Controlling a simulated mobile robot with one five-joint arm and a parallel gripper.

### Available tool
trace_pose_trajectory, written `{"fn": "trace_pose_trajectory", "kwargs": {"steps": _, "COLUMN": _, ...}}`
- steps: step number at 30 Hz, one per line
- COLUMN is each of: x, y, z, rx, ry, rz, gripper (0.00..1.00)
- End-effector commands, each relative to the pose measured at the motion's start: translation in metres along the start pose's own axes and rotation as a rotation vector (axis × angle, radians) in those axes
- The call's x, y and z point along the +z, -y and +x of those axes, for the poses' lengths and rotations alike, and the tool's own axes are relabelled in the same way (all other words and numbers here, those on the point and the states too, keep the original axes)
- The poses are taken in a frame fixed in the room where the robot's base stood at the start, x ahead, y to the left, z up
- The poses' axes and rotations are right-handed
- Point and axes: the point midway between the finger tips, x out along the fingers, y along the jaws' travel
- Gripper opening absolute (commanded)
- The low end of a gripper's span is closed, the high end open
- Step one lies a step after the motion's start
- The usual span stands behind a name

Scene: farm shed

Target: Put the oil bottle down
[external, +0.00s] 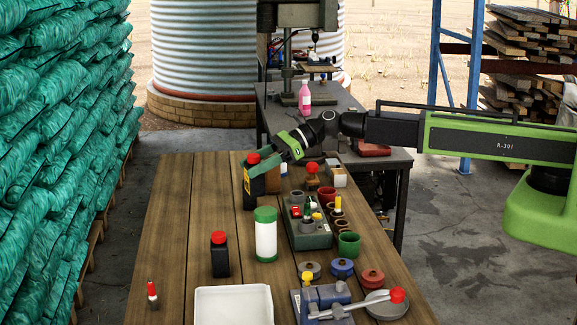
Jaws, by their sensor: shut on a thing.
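My gripper (266,168) reaches in from the right at the far part of the wooden table (165,240). It is shut on a black oil bottle (249,190) with a red cap and a yellow label. The bottle is upright. Its lower end is close to the tabletop; I cannot tell whether it touches. The gripper's fingers are partly hidden behind and beside the bottle.
A black bottle with red cap (220,256) and a white green-capped bottle (266,238) stand nearer. A parts tray (310,240), cups, a white tray (234,303) and a blue clamp device (322,299) crowd the right and front. The table's left side is mostly clear.

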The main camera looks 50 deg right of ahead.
Motion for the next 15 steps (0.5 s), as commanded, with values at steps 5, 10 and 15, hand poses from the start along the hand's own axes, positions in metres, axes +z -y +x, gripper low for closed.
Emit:
{"fn": "trace_pose_trajectory", "kwargs": {"steps": 5, "x": 0.047, "y": -0.078, "z": 0.046, "rx": 0.191, "ry": -0.004, "rz": -0.078, "gripper": 0.02}}
{"fn": "trace_pose_trajectory", "kwargs": {"steps": 10, "x": 0.044, "y": -0.154, "z": 0.090, "rx": 0.348, "ry": 0.000, "rz": -0.147, "gripper": 0.02}}
{"fn": "trace_pose_trajectory", "kwargs": {"steps": 15, "x": 0.044, "y": -0.215, "z": 0.115, "rx": 0.465, "ry": 0.008, "rz": -0.198, "gripper": 0.02}}
